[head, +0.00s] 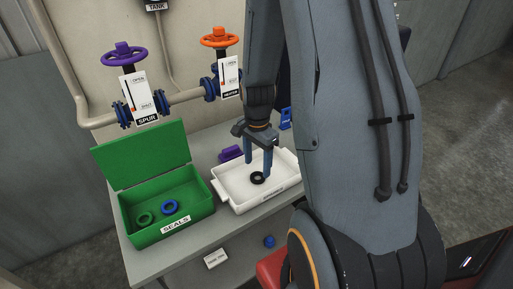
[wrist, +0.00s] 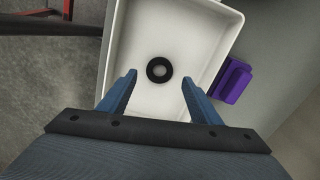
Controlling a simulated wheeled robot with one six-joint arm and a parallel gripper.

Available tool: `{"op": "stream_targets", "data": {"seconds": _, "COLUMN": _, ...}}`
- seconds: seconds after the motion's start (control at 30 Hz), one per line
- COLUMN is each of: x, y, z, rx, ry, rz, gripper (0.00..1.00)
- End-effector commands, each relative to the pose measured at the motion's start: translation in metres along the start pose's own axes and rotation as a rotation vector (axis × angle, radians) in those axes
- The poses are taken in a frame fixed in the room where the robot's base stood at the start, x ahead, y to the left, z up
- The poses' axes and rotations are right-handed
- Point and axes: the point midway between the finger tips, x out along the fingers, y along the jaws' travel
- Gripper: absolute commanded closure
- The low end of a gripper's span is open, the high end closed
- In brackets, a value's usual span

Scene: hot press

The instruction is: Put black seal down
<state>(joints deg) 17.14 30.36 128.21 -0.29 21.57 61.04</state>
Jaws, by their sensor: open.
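The black seal (head: 258,178) is a small dark ring lying flat on the floor of the white tray (head: 230,202). In the wrist view the black seal (wrist: 159,60) lies on the white tray floor (wrist: 190,35), a little beyond the fingertips and roughly midway between them. My gripper (head: 258,173) is over the tray with its blue fingers pointing down. In the wrist view my gripper (wrist: 160,78) has its two fingers spread wide and nothing between them. I cannot tell the exact gap between the fingertips and the tray floor.
A green box (head: 192,230) labelled SEALS stands left of the tray with its lid up, holding a green seal (head: 145,219) and a blue seal (head: 170,207). A purple object (head: 231,153) sits behind the tray. Valves and pipes are on the wall behind.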

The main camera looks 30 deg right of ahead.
Motion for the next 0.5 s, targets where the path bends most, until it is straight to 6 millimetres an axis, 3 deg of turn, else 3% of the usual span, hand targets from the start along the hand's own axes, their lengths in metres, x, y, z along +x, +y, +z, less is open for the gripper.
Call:
{"op": "stream_targets", "data": {"seconds": 0.3, "x": -0.049, "y": -0.001, "z": 0.0, "rx": 0.0, "ry": 0.002, "rz": -0.003, "gripper": 0.42}}
{"op": "stream_targets", "data": {"seconds": 0.5, "x": -0.07, "y": 0.0, "z": 0.0, "rx": 0.0, "ry": 0.001, "rz": -0.001, "gripper": 0.42}}
